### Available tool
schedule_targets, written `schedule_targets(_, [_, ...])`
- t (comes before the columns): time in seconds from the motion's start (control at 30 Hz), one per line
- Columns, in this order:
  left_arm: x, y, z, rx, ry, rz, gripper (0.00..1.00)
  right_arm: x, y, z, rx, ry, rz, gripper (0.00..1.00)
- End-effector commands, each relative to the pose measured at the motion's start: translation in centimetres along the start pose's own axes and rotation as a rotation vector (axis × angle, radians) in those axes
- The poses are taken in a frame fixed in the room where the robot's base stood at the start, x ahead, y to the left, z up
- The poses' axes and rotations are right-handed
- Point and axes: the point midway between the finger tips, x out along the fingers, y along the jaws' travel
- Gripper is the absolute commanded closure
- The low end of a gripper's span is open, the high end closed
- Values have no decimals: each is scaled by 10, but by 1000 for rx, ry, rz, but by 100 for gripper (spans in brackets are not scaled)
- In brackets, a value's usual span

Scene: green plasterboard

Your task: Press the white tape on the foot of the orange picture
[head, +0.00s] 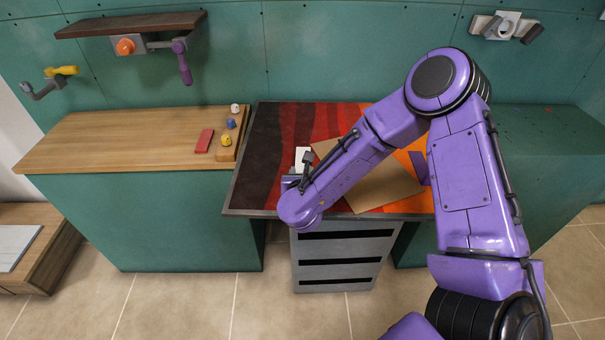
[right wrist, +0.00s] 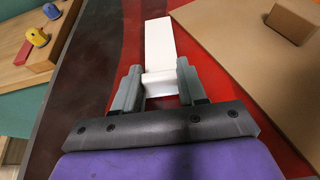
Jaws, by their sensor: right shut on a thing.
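A long white piece, which looks like the white tape (right wrist: 159,42), lies over the red striped surface in the right wrist view. Its near end has a raised fold between my right gripper's (right wrist: 158,76) grey fingers, which are shut on it. In the head view a bit of the white tape (head: 299,160) shows beside my right wrist, which hides most of the gripper. An orange area (head: 408,152) shows at the right of the table, partly behind my arm; I cannot tell whether it is the orange picture. My left gripper is not in view.
A brown board (head: 385,187) lies on the striped table (head: 262,165), right of the tape, with a small brown block (right wrist: 292,19) on it. The wooden counter (head: 110,140) at left holds a red block (head: 204,141) and several small coloured pieces. Grey drawers (head: 345,255) stand below the table.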

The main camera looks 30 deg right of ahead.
Motion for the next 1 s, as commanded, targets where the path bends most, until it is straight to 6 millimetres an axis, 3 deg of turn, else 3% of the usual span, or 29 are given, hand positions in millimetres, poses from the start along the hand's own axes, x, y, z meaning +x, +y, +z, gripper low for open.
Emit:
schedule_targets(0.43, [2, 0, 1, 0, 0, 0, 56, 1, 0, -2, 0, 0, 0, 100])
schedule_targets(0.47, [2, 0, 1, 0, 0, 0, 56, 1, 0, -2, 0, 0, 0, 52])
schedule_targets(0.53, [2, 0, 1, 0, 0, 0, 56, 1, 0, -2, 0, 0, 0, 30])
schedule_targets(0.83, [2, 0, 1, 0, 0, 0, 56, -1, 0, -2, 0, 0, 1, 29])
schedule_targets(1.0, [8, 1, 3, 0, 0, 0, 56, -26, 1, -4, 1, 1, 4, 29])
